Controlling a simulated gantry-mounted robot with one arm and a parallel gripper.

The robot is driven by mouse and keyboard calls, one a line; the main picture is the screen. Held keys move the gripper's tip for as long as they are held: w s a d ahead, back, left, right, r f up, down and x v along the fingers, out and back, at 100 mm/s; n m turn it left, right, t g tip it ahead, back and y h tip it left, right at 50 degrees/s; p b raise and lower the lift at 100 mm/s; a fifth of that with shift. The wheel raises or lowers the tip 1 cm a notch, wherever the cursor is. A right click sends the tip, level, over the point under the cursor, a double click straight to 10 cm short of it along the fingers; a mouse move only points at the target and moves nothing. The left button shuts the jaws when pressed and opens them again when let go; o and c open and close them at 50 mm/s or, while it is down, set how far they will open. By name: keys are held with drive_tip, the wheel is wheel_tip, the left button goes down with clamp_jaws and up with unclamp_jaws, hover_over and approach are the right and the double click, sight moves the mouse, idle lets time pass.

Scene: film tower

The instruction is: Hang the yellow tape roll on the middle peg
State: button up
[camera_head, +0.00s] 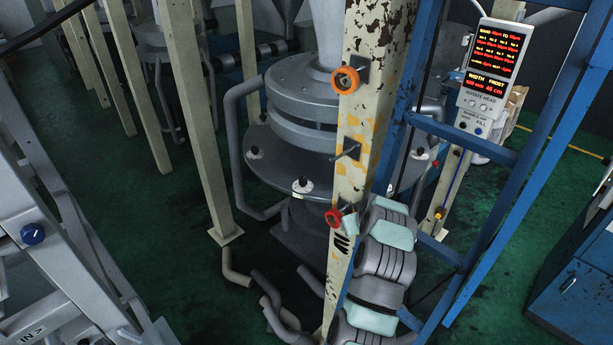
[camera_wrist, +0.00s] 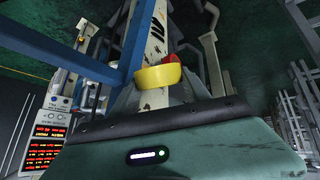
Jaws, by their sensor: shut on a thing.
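The yellow tape roll (camera_wrist: 157,78) shows in the wrist view at the tip of my gripper (camera_wrist: 160,91), which is shut on it. I cannot make out the roll in the head view, where my own arm may hide it. The cream post with chipped paint (camera_head: 352,185) carries three pegs. The middle peg (camera_head: 349,152) is bare and sticks out to the left. My arm is at the lower right of the post, with its end near the lowest peg, below the middle one.
An orange roll (camera_head: 346,80) hangs on the top peg and a red roll (camera_head: 333,218) on the lowest peg. A blue frame (camera_head: 462,140) stands close to the right of the post. A large grey machine (camera_head: 296,125) stands behind it.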

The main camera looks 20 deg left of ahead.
drive_tip(key=s+a+r+n+g+b, duration=0.3)
drive_tip(key=a+r+n, duration=0.8)
drive_tip(key=r, duration=0.5)
drive_tip(key=shift+s+a+n+g, duration=0.3)
drive_tip(key=shift+s+n+g, duration=0.6)
drive_tip(key=shift+s, duration=0.3)
drive_tip(key=shift+s+a+b, duration=0.1)
drive_tip(key=shift+s+b, duration=0.1)
drive_tip(key=shift+b, duration=0.1)
